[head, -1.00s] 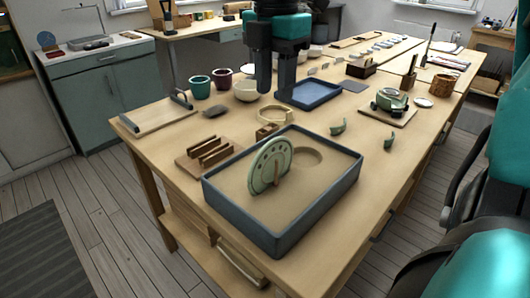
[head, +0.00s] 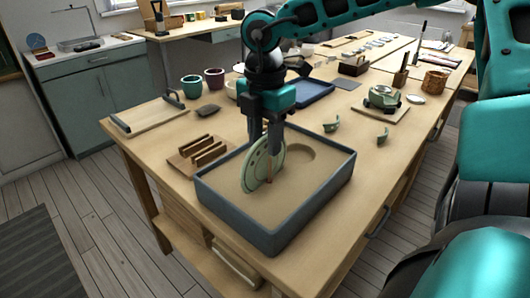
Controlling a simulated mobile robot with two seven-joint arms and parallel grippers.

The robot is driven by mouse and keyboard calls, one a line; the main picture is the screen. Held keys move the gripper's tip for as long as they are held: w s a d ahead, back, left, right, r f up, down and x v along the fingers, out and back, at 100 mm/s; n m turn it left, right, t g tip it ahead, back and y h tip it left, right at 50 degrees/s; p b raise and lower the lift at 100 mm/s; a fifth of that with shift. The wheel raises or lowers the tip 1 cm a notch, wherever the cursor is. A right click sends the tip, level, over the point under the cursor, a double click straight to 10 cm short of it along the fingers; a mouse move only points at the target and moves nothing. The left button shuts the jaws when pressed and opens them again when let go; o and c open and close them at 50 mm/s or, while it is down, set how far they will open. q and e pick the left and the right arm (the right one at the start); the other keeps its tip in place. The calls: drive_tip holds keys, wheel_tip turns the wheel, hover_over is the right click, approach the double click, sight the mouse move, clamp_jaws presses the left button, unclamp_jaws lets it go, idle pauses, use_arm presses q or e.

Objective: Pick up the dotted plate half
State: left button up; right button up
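The dotted plate half (head: 256,172) is pale green with dark dots near its rim. It stands upright and slightly tilted in the grey-blue sand tray (head: 228,219), with a small brown piece against its front. My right gripper (head: 267,148) points down over the plate's top edge, its two fingers apart. The right finger hides part of the upper right of the plate, and I cannot tell whether either finger touches it. My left gripper is not in view.
A wooden slotted rack (head: 198,158) stands close left of the tray. Two small green shards (head: 382,136) lie to the right. A blue tray (head: 313,92) and a board with a green object (head: 382,98) are behind. The table's front right strip is clear.

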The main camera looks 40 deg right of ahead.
drive_tip(key=shift+c, duration=0.4)
clamp_jaws()
drive_tip(key=shift+r, duration=0.1)
